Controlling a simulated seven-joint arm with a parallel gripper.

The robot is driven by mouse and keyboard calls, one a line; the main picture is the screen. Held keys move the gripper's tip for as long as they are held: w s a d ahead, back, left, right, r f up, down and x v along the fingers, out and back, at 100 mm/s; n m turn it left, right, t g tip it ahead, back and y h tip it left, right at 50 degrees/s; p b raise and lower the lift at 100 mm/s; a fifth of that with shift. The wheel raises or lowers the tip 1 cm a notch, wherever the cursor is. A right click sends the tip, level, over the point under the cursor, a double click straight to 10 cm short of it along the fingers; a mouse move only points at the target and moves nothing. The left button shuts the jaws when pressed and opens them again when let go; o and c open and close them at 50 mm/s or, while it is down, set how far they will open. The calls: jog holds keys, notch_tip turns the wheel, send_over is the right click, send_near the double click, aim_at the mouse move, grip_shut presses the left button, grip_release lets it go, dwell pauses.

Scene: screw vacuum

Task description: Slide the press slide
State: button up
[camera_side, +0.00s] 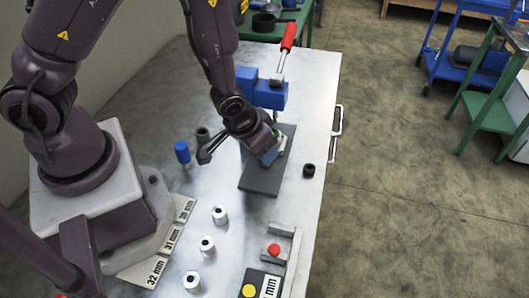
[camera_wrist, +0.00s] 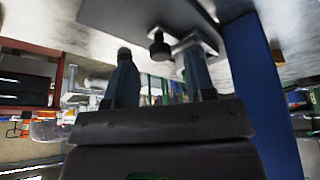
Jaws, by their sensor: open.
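The press (camera_side: 262,90) stands at the back of the metal table, with a blue body and a red-handled lever (camera_side: 288,38) raised. Its dark grey base plate (camera_side: 262,180) reaches toward the front. My gripper (camera_side: 270,152) is low over this plate, in front of the blue body. In the wrist view my gripper (camera_wrist: 160,72) is open, its two fingers apart. A silver bracket (camera_wrist: 196,42), perhaps the press slide, is close to the right finger; I cannot tell whether they touch. A black knob (camera_wrist: 158,43) shows between the fingers. The blue column (camera_wrist: 262,90) is at right.
Several silver cylinders (camera_side: 207,245) stand front left of the plate, near size labels (camera_side: 172,238). A blue cylinder (camera_side: 182,152) stands left and a black ring (camera_side: 308,170) right. A button box (camera_side: 262,284) and a bracket with a red button (camera_side: 274,250) are at front.

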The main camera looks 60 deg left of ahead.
jog(key=shift+x, duration=1.65)
grip_shut()
